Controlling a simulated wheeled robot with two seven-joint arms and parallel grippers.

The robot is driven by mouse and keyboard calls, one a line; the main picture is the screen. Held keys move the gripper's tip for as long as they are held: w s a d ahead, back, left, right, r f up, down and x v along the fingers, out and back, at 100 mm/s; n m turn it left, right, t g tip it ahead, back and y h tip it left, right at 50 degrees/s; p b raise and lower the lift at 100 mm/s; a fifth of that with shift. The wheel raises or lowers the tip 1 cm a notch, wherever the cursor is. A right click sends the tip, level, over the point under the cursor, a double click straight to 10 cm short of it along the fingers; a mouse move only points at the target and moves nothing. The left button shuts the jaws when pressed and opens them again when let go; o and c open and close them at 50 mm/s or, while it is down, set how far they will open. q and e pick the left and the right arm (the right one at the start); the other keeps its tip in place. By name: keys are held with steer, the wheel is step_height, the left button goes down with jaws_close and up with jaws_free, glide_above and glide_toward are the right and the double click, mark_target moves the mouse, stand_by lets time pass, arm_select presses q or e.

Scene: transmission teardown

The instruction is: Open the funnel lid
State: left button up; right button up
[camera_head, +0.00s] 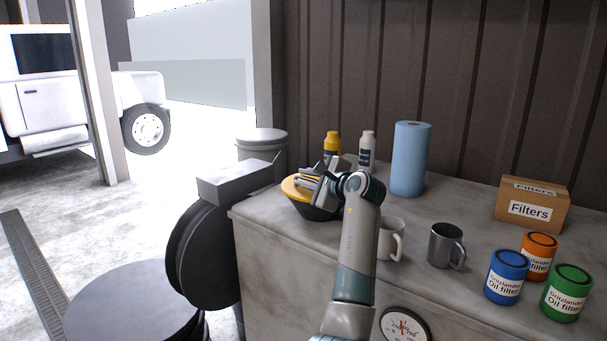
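The funnel (312,212) is a dark bowl shape on the left end of the grey counter. A yellow lid (291,188) lies over its top, and part of it is hidden behind my gripper. My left gripper (312,181) is at the right side of the lid, over the funnel, with its fingers pointing left. Whether the fingers touch or hold the lid is too small to tell. My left wrist and forearm hide the counter just right of the funnel. My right gripper is not in view.
Behind the funnel stand a yellow bottle (332,143), a white bottle (367,150) and a blue paper roll (410,160). A white mug (391,240) and a metal mug (444,247) stand right of my arm. Oil filter cans (507,277) and a Filters box (531,207) are farther right.

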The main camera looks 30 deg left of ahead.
arm_select(q)
steer(key=shift+w+a, duration=0.15)
steer(key=shift+a, duration=0.2)
steer(key=shift+f, duration=0.1)
jaws_close()
steer(key=shift+r, duration=0.2)
